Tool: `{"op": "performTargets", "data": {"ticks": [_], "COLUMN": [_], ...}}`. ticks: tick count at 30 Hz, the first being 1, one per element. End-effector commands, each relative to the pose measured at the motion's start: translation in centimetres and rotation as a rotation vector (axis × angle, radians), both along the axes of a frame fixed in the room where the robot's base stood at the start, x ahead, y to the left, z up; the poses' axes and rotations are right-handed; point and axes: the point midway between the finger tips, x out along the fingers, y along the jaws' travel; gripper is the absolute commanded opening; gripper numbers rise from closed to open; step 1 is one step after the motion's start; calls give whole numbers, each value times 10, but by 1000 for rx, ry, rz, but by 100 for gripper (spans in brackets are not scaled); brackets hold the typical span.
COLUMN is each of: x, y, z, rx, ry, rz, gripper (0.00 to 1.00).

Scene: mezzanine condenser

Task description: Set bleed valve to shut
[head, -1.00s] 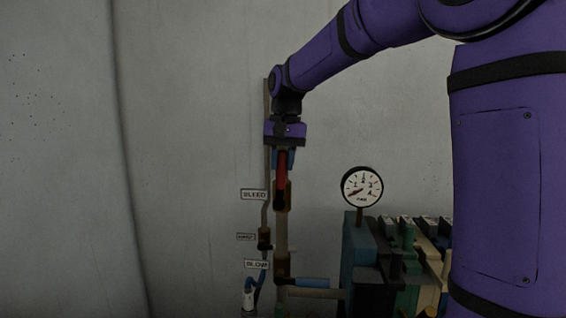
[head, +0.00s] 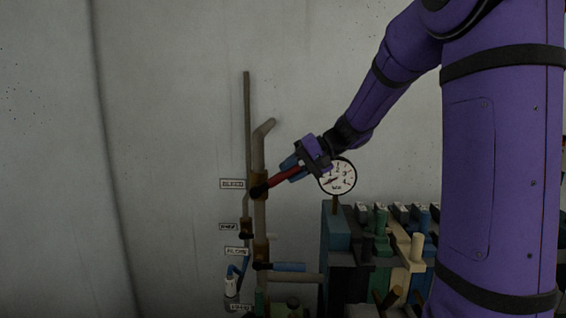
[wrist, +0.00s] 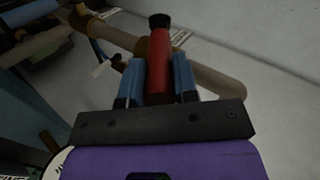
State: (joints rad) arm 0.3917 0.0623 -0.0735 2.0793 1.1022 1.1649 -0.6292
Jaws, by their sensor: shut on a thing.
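The bleed valve's red lever (head: 280,178) runs from its dark pivot on the upright pipe up and to the right, tilted well over from vertical. The BLEED label (head: 232,184) is on the wall just left of the pivot. My gripper (head: 292,168) is shut on the outer end of the red lever. In the wrist view the red lever (wrist: 168,62) stands between the two blue fingers of my gripper (wrist: 160,82), with its dark pivot end beyond them.
A round gauge (head: 338,177) stands just behind my gripper at right. Below is a second valve with a blue lever (head: 290,267) lying level. Several coloured blocks and handles (head: 398,245) crowd the lower right. The wall at left is bare.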

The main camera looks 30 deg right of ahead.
Motion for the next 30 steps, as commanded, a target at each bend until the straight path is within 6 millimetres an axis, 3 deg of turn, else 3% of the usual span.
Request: {"op": "performTargets", "data": {"ticks": [15,30], "x": [-11,-11], "y": [-16,-16], "z": [-48,-66], "rx": [366,507], "ry": [-240,-340], "rz": [-2,3], "gripper": [0,0]}}
